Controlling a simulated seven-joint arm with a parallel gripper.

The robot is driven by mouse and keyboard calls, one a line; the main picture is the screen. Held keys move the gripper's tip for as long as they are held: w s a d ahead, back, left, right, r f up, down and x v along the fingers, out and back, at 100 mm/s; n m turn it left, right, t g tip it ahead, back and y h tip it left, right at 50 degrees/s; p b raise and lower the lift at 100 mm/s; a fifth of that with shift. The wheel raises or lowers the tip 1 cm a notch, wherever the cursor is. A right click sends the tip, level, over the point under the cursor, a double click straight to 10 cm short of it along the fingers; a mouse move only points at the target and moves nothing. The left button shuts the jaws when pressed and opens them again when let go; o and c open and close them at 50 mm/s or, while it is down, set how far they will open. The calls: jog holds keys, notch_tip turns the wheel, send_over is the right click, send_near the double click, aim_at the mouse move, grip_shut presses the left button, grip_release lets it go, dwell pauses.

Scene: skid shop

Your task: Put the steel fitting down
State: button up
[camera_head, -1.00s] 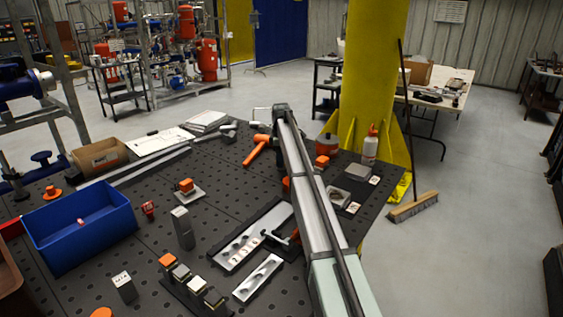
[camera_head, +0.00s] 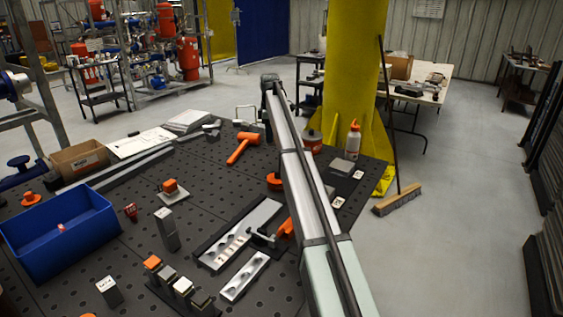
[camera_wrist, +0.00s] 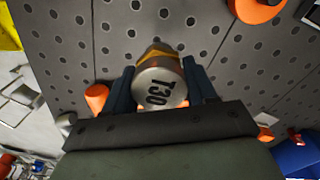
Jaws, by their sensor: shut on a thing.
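The steel fitting (camera_wrist: 158,88) shows in the wrist view as a short round metal piece with "T30" on its end face and a yellow-orange band behind. My gripper (camera_wrist: 160,68) is shut on it, with one dark finger on each side. The perforated dark table top (camera_wrist: 225,60) lies beyond the fitting. I cannot tell the gap between the fitting and the table. In the head view my arm hides the gripper and the fitting.
A yellow column (camera_head: 352,70) stands behind. Bare table shows between these things.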

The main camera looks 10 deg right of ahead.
jog(key=s+d, duration=0.8)
jog(key=s, duration=0.1)
jog(key=shift+w+d+f, duration=0.1)
jog(key=shift+f, duration=2.35)
jog(key=shift+w+d+f, duration=0.1)
jog(key=shift+f, duration=2.35)
jog(key=shift+f, duration=0.1)
jog(key=o, duration=1.2)
jog(key=shift+c, duration=0.2)
notch_tip(320, 180, up, 12)
jog(key=shift+s, duration=0.15)
